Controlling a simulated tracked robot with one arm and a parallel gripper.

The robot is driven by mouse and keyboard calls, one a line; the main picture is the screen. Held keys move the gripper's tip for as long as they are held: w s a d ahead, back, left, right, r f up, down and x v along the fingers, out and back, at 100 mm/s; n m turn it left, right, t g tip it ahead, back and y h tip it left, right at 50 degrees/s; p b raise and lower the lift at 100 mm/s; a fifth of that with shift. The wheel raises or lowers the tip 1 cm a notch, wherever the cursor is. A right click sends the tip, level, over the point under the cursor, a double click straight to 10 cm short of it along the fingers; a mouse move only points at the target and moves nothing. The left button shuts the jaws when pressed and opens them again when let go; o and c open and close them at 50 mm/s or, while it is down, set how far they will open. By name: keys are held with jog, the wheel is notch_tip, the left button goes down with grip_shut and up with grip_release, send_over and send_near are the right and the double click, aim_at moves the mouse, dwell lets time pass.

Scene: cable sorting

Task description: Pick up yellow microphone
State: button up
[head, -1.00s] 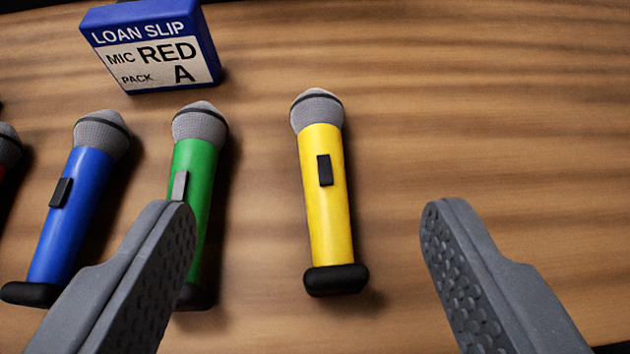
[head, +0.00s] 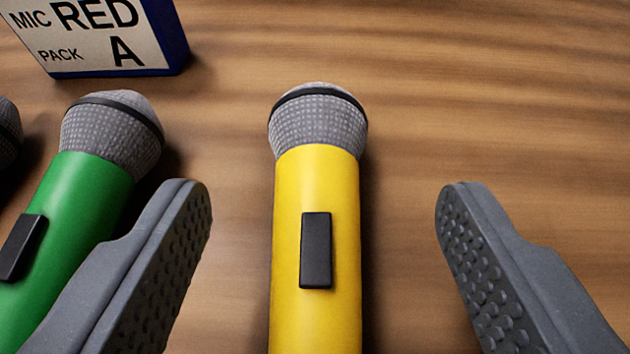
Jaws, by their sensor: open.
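The yellow microphone (head: 290,235) lies on the wooden table in the middle of the head view, its grey mesh head pointing away from me and a black switch on its upper side. Its lower end is cut off by the frame's bottom edge. My gripper (head: 323,200) is open and empty. One finger is to the left of the yellow microphone and one to the right, with a gap on both sides. Neither finger touches it in this view.
A green microphone (head: 85,205) lies just left of my left finger, which overlaps it in the picture. Part of another microphone head (head: 8,130) shows at the left edge. A loan slip block (head: 110,40) reading MIC RED, PACK A stands at upper left. The table (head: 500,110) is clear at right.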

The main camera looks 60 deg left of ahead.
aim_at(316, 126)
jog(key=b+x, duration=0.1)
jog(key=x, duration=0.4)
jog(key=shift+a+r, duration=0.2)
jog(key=c, duration=1.2)
jog(key=shift+c, duration=0.2)
jog(key=shift+r, duration=0.15)
